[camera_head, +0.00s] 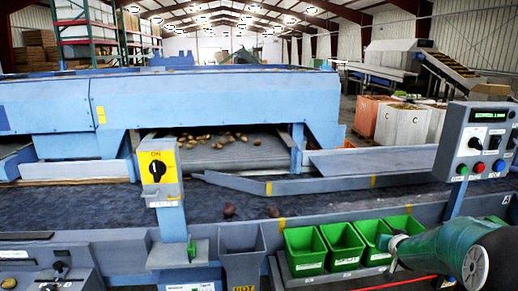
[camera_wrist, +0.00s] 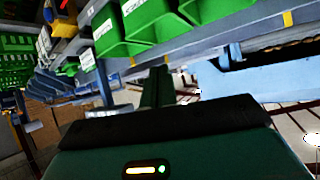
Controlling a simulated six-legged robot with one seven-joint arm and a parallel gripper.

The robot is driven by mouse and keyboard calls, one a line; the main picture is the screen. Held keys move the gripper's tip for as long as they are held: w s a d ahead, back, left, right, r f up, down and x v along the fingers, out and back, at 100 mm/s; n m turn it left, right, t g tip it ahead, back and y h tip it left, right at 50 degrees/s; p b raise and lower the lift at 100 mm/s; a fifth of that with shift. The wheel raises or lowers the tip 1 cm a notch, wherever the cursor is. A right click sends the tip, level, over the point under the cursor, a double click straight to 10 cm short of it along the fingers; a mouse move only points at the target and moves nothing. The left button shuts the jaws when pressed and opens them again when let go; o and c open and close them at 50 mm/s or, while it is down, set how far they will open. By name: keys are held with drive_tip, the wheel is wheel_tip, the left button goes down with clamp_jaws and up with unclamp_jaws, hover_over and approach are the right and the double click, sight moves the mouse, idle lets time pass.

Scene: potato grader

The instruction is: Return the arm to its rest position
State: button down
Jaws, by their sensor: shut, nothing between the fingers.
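My arm shows at the lower right of the head view, green and dark, in front of the right end of the bin row. My gripper (camera_head: 388,243) points left there, near the rightmost green bins. In the wrist view my gripper (camera_wrist: 157,84) shows as dark green fingers close together, shut with nothing held. The green bins (camera_wrist: 158,20) appear tilted beyond the fingers at the top of that view. I see no contact between the fingers and the bins.
The blue grader (camera_head: 200,100) fills the middle, with potatoes on its roller bed (camera_head: 210,155). Two dark lumps (camera_head: 229,211) lie on the belt. A yellow switch box (camera_head: 158,172) stands left; a control panel (camera_head: 478,140) stands right. Stacked green crates (camera_wrist: 18,75) show in the wrist view.

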drive_tip(key=s+a+r+n+g+y, duration=0.1)
drive_tip(key=s+a+r, duration=0.4)
drive_tip(key=s+a, duration=0.25)
drive_tip(key=s+a+r+n+g, duration=0.1)
drive_tip(key=s+a+r+g, duration=0.1)
drive_tip(key=s+a+r, duration=0.55)
drive_tip(key=s+a+f+n+g+y, duration=0.1)
drive_tip(key=s+a, duration=0.5)
drive_tip(key=s, duration=0.3)
drive_tip(key=s+a+f+n+g+y, duration=0.1)
drive_tip(key=s+a, duration=0.6)
drive_tip(key=s, duration=0.2)
drive_tip(key=shift+s+n+g+y, duration=0.3)
drive_tip(key=shift+s+y, duration=0.1)
drive_tip(key=shift+d, duration=0.15)
